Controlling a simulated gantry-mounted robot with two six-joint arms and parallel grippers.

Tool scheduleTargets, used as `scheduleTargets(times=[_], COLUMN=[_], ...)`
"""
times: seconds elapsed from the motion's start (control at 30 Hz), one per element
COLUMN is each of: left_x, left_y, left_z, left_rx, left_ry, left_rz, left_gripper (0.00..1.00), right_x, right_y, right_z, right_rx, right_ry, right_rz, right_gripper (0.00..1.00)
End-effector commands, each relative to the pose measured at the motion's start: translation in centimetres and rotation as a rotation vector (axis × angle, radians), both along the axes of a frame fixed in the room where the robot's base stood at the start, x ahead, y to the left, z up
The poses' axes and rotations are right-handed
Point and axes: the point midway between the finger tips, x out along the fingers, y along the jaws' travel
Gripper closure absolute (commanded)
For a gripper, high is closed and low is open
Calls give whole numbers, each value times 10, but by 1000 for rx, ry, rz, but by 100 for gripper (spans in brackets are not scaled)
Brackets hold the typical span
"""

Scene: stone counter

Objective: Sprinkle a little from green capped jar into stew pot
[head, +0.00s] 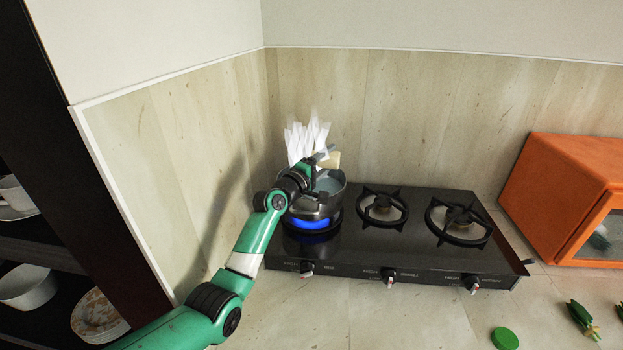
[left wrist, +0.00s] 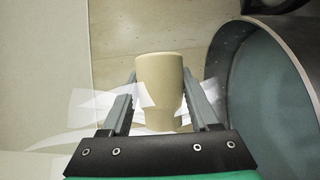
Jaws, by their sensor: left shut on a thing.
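My left gripper (head: 322,157) is shut on a cream-coloured jar (head: 332,160), close above the rim of the stew pot. In the left wrist view the jar (left wrist: 160,85) sits between the two fingers of my gripper (left wrist: 158,90), beside the pot (left wrist: 222,85). No cap shows on the jar; its opening is not clearly visible. The metal stew pot (head: 312,212) stands on the left burner, with grey-blue contents (head: 330,185). A round green cap (head: 505,338) lies on the counter at the front right. My right gripper is not in view.
A blue flame (head: 312,224) burns under the pot, and white steam (head: 305,138) rises behind it. The black stove (head: 410,235) has two other empty burners. An orange oven (head: 560,195) stands at right. Green vegetables (head: 581,318) lie near the front right edge.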

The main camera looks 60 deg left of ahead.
Motion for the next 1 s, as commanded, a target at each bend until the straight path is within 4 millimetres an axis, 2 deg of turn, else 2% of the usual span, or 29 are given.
scheduleTargets(times=[1.0], left_x=[-1], left_y=[1], left_z=[9], left_rx=[-42], left_ry=[-46], left_rz=[1], left_gripper=[100], right_x=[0], right_y=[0], right_z=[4], right_rx=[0], right_ry=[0], right_rz=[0], right_gripper=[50])
